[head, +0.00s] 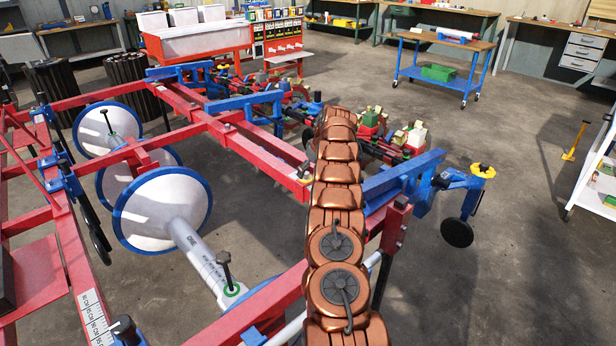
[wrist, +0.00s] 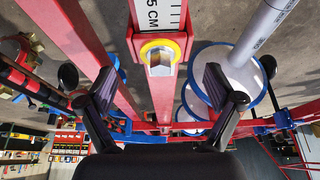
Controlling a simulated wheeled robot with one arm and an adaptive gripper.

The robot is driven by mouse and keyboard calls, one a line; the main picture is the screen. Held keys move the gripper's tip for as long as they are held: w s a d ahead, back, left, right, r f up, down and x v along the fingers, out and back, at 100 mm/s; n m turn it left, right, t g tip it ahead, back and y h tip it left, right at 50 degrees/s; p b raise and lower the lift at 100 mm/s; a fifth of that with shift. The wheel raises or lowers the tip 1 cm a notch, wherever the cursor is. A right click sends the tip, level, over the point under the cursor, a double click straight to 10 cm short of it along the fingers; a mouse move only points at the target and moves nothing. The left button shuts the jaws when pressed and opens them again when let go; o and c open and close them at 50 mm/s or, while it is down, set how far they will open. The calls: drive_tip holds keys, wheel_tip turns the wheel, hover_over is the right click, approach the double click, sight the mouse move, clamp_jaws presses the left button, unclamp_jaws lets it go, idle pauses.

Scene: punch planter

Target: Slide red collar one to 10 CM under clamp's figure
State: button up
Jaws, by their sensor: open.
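In the wrist view, a red block (wrist: 134,45) that looks like the collar wraps a white scale strip (wrist: 157,12). A yellow ring and silver hex bolt (wrist: 160,62) sit on its face. The strip reads "5 CM" just above the block; a 10 CM mark and a clamp's figure are not readable there. My gripper (wrist: 158,88) is open and empty. Its two dark fingers stand wide apart, one on each side below the bolt, with no visible contact. In the head view my copper arm hides the gripper and this block.
Red beams (head: 165,88) and blue brackets (head: 405,175) of the planter surround the arm. White discs with blue rims (head: 165,208) stand at left. Another scale strip (head: 95,318) lies at lower left. Open floor (head: 510,240) is at right, near a blue cart (head: 440,75).

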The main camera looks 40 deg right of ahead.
sight(308, 174)
drive_tip(key=shift+p+x, duration=0.35)
drive_tip(key=shift+x, duration=1.6)
